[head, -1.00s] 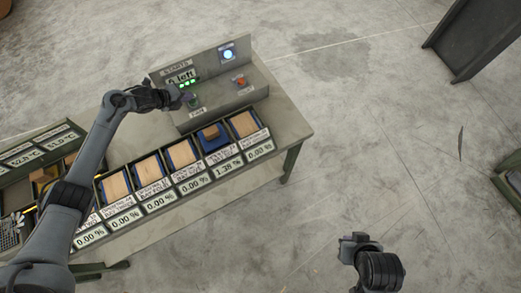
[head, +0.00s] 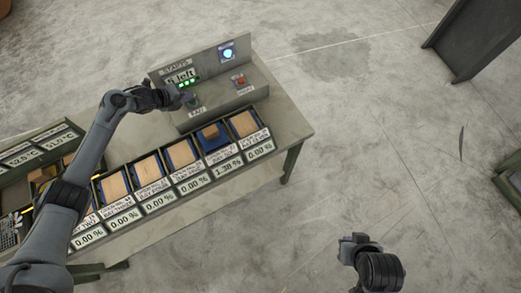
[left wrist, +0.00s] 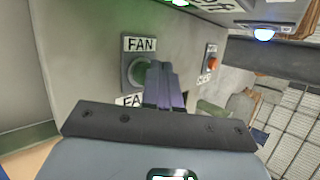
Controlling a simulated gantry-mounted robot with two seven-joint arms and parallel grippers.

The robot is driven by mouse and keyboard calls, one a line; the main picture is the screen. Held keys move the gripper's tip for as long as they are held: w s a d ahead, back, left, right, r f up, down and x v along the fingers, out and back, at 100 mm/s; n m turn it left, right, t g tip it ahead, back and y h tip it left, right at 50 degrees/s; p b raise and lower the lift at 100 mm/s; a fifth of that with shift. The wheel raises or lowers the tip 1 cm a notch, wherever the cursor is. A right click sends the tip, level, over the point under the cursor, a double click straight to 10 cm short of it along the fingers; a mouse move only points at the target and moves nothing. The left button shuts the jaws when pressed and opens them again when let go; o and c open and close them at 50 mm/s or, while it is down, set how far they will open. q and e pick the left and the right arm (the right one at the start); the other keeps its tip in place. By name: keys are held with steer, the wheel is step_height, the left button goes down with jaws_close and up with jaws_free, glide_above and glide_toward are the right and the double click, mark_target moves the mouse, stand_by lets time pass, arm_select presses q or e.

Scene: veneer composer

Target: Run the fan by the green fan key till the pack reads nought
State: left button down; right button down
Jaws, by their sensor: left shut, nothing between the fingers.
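The green fan key (left wrist: 140,72) sits on a grey plate labelled FAN in the left wrist view. My left gripper (left wrist: 160,68) is shut and empty, its fingertips overlapping the key's right edge; I cannot tell whether they press it. In the head view my left gripper (head: 184,97) is at the control box (head: 225,95), partly hiding the key. The display (head: 180,77) shows a blurred digit and "left". One pack readout (head: 227,168) shows 1.38 %; the other readable ones show 0.00 %. My right gripper (head: 357,246) is at the lower right, its jaws unclear.
A red button (head: 239,80) and a lit blue-white lamp (head: 228,54) are on the box. Veneer packs in trays (head: 183,153) line the bench (head: 290,125). Another bench with readouts (head: 40,145) stands at left. The floor at right is mostly clear.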

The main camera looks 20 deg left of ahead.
arm_select(q)
steer(key=shift+f+b, duration=0.3)
steer(key=shift+f, duration=0.05)
stand_by(0.7)
steer(key=shift+r, duration=0.1)
steer(key=shift+r+p, duration=0.6)
steer(key=shift+r, duration=0.15)
steer(key=shift+r, duration=0.1)
steer(key=shift+r+p, duration=1.9)
steer(key=shift+r, duration=0.55)
